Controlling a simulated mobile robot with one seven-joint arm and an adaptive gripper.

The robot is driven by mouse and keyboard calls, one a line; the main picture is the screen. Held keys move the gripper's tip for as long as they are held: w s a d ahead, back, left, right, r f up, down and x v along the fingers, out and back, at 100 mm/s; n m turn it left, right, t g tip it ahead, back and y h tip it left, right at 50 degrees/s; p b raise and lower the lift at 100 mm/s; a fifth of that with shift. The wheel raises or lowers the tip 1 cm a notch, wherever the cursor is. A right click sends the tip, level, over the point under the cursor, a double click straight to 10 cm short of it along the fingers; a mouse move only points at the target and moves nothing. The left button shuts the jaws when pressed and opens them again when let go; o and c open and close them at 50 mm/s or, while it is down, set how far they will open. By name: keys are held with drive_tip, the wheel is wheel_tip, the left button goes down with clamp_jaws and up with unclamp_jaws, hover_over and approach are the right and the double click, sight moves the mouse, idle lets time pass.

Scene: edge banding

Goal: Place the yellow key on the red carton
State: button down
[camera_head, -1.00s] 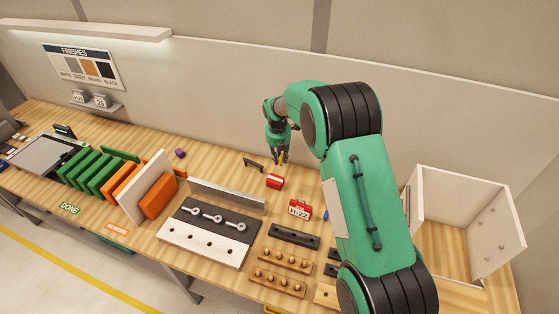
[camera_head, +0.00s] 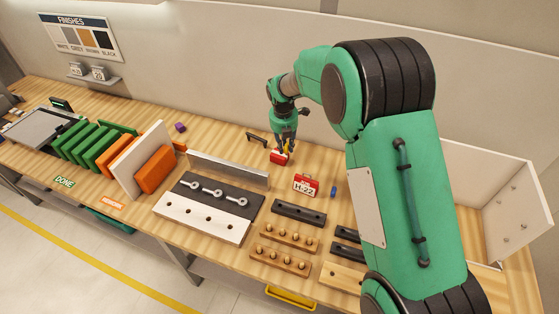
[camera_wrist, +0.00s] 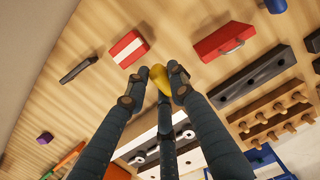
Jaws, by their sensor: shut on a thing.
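A yellow key (camera_wrist: 160,78) is pinched between the fingertips of my gripper (camera_wrist: 159,74); the fingers hide part of it. In the head view my gripper (camera_head: 284,145) points down, with a bit of yellow at its tips. The red carton (camera_head: 277,157), a small red box with a white band, is just below the fingertips in that view. In the wrist view the carton (camera_wrist: 128,48) shows just beyond and left of the key. I cannot tell the exact gap between key and carton.
A black handle (camera_head: 257,137) lies behind left. A metal rail (camera_head: 228,170) and wooden peg blocks (camera_head: 290,236) are nearer. Bare bench surrounds the carton.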

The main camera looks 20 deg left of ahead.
drive_tip(key=s+d+f+b, duration=0.2)
drive_tip(key=s+d+b, duration=0.1)
drive_tip(key=s+b, duration=0.3)
drive_tip(key=shift+s+f+b, duration=0.15)
drive_tip(key=shift+f+b, duration=0.15)
drive_tip(key=shift+f, duration=0.1)
drive_tip(key=b, duration=0.2)
hover_over(278, 153)
drive_tip(key=shift+f, duration=0.75)
drive_tip(key=shift+d, duration=0.1)
drive_tip(key=shift+f, duration=1.75)
drive_tip(key=shift+f, duration=0.1)
drive_tip(key=c, duration=1.5)
unclamp_jaws()
